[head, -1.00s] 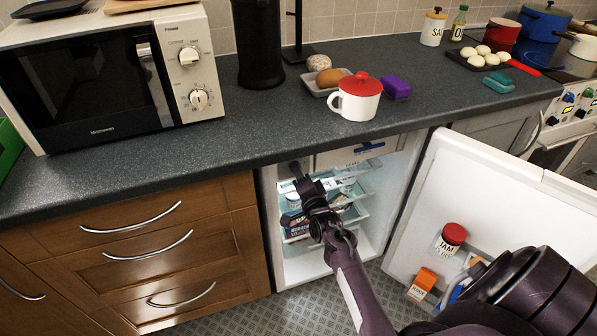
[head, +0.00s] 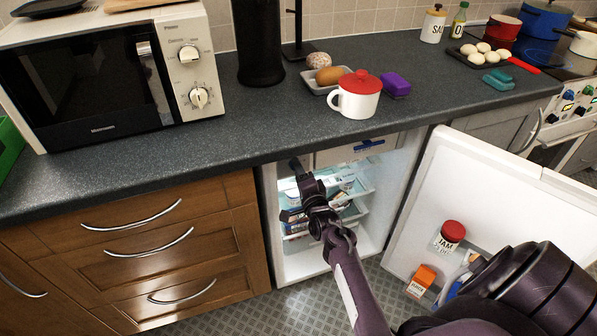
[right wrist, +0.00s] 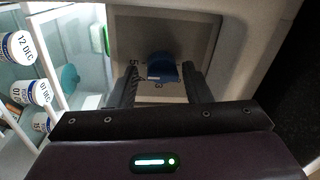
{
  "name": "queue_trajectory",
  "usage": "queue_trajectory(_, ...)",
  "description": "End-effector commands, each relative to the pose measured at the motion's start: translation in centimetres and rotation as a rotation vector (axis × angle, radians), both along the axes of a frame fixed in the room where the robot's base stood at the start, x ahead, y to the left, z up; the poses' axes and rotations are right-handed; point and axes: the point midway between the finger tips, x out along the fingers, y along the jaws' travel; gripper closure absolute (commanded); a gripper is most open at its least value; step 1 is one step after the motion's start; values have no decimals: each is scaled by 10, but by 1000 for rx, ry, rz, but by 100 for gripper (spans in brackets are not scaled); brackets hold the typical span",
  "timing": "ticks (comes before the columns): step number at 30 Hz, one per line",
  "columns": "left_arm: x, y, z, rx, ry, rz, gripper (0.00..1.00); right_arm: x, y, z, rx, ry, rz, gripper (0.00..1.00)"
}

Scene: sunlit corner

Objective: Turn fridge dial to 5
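The fridge dial (right wrist: 163,67) is a blue knob on a grey panel in the right wrist view. A 5 is marked to its left and a 3 below it; where it points is unclear. My right gripper (right wrist: 160,88) is open, with one dark finger on each side of the dial and gaps between. I cannot tell whether the fingertips reach past the knob's face. In the head view my right gripper (head: 290,189) is inside the upper left of the open fridge (head: 296,272), and I cannot make out the dial there. My left gripper is not in view.
The fridge door (head: 455,185) stands open at the right, with a jam jar (head: 449,237) and juice carton (head: 421,281) in it. The worktop (head: 230,135) overhangs the fridge. Tubs (right wrist: 18,47) stand on shelves left of the fingers in the right wrist view.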

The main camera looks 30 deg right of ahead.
Motion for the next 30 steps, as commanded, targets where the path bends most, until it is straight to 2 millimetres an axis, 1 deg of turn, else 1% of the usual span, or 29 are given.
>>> queue_trajectory(8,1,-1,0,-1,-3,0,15,0,1,1,-2,-2,1,49)
queue_trajectory(11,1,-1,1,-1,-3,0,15,-3,2,1,-1,-1,2,49)
queue_trajectory(14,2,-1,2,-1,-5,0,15,-14,5,-1,-1,0,2,49)
queue_trajectory(18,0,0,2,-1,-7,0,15,-39,10,-3,-1,1,0,49)
queue_trajectory(22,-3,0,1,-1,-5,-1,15,-59,15,-4,-1,0,0,49)
queue_trajectory(26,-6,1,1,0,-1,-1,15,-72,17,-5,0,0,0,49)
queue_trajectory(30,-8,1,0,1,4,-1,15,-76,18,-4,-1,-2,0,49)
